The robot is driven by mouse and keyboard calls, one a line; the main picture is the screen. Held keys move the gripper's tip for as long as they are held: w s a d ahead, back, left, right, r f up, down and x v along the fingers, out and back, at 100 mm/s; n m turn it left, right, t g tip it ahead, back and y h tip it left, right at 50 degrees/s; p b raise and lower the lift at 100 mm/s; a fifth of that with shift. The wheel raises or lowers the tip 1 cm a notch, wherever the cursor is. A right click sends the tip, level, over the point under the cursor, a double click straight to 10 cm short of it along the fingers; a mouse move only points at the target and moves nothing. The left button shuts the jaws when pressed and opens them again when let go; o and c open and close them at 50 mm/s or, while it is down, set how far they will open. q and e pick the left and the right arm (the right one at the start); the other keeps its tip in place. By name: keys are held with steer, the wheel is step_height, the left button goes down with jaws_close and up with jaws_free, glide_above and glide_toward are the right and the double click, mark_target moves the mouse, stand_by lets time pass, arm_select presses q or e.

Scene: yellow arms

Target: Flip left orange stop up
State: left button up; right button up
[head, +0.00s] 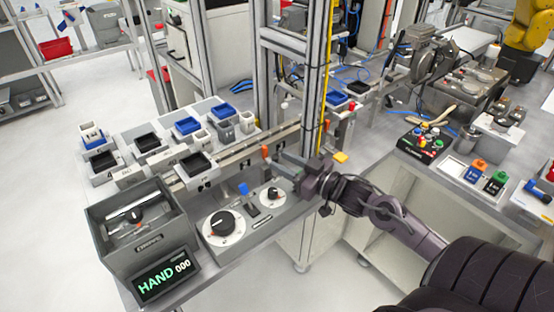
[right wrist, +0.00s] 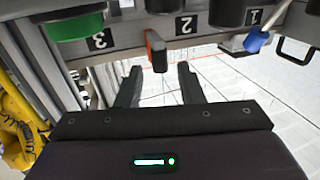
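The left orange stop (head: 265,153) sits at the front edge of the conveyor rail (head: 235,155), behind the dial panel. My right gripper (head: 286,168) reaches in from the right, just right of this stop. In the right wrist view an orange stop (right wrist: 155,48) with a dark side lies just beyond the fingertips and between their lines. The right gripper (right wrist: 158,70) is open there, its two dark fingers apart with nothing between them. I cannot tell whether a finger touches the stop. My left gripper is not in view.
A panel with a large dial (head: 222,224), a smaller dial (head: 272,196) and a blue knob (head: 243,188) lies below the rail. A grey box (head: 140,240) and a HAND 000 display (head: 164,280) stand left. A post with a yellow strip (head: 326,80) rises behind the gripper.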

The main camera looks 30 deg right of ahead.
steer(key=shift+v, duration=2.3)
